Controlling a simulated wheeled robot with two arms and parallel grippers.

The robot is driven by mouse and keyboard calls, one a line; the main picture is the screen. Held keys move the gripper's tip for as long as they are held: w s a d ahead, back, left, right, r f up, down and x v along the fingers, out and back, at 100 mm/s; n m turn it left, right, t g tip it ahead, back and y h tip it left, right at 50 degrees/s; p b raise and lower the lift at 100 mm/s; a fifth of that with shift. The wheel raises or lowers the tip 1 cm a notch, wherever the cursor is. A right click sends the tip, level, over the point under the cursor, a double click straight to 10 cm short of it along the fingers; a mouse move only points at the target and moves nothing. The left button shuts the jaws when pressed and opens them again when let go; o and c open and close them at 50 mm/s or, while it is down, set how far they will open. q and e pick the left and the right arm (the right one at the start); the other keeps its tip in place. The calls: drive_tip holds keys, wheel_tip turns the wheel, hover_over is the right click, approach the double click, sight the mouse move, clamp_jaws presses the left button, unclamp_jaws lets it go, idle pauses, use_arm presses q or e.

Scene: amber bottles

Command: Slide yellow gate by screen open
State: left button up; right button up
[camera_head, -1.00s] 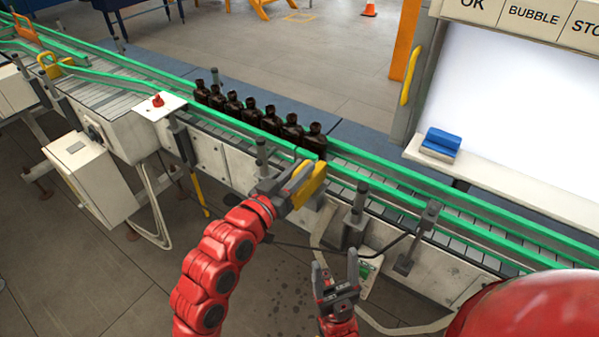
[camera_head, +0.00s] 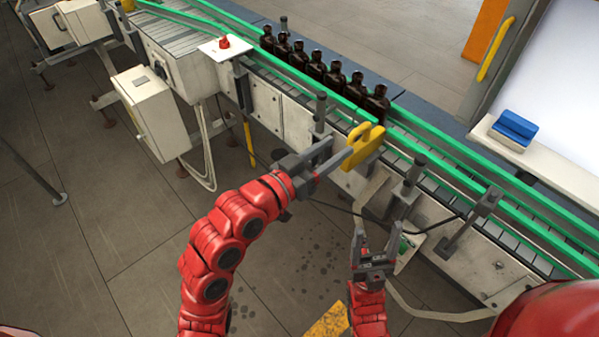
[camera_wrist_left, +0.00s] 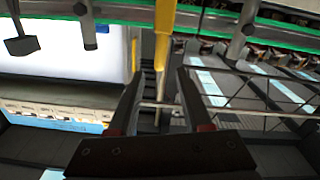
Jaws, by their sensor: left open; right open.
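The yellow gate (camera_head: 363,147) stands at the near green rail of the conveyor, just in front of the end of the bottle row. A yellow upright piece, probably this gate, also shows at the top of the left wrist view (camera_wrist_left: 165,32). My left gripper (camera_head: 337,151) is open, its fingertips at the gate's left side. In the left wrist view its fingers (camera_wrist_left: 160,76) are apart with nothing gripped, below the yellow piece. I cannot tell whether a finger touches the gate. My right gripper (camera_head: 375,246) is open and empty, lower down in front of the conveyor.
Several dark amber bottles (camera_head: 317,68) stand in a row between the green rails. The white screen (camera_head: 565,85) is at the right, with a blue block (camera_head: 516,126) on its ledge. Grey posts (camera_head: 411,176) rise along the conveyor's near side. A red button (camera_head: 224,42) sits at left.

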use_arm(q)
drive_tip(key=p+v, duration=0.8)
drive_tip(key=v, duration=0.1)
drive_tip(key=shift+s+r, duration=0.15)
drive_tip(key=shift+s, duration=0.1)
drive_tip(key=shift+a, duration=0.1)
